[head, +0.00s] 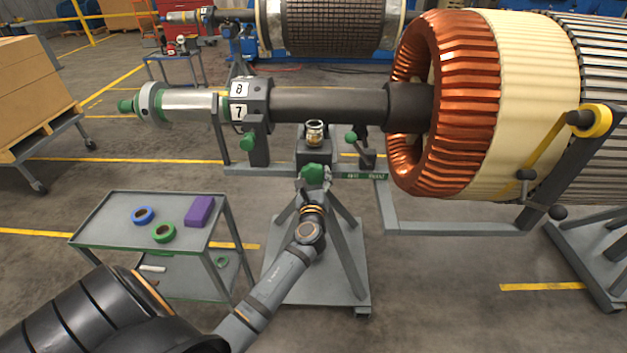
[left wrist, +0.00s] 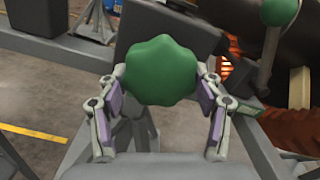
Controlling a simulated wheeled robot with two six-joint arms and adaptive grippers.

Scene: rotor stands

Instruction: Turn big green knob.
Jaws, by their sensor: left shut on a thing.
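The big green knob (head: 315,175) sits on the front of the grey rotor stand, below the dark shaft. In the left wrist view the knob (left wrist: 160,70) is a lobed green disc filling the space between my fingers. My left gripper (left wrist: 160,88) is shut on it, with a purple-padded finger touching or very close to each side. In the head view my left gripper (head: 318,178) is small and partly hidden at the knob. My right gripper is not in view.
A grey cart (head: 100,228) with blue and green tape rolls and a purple box stands at left. A jar (head: 315,133) sits on the stand above the knob. Smaller green knobs (head: 249,141) are nearby. The copper-wound rotor (head: 455,105) is at right.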

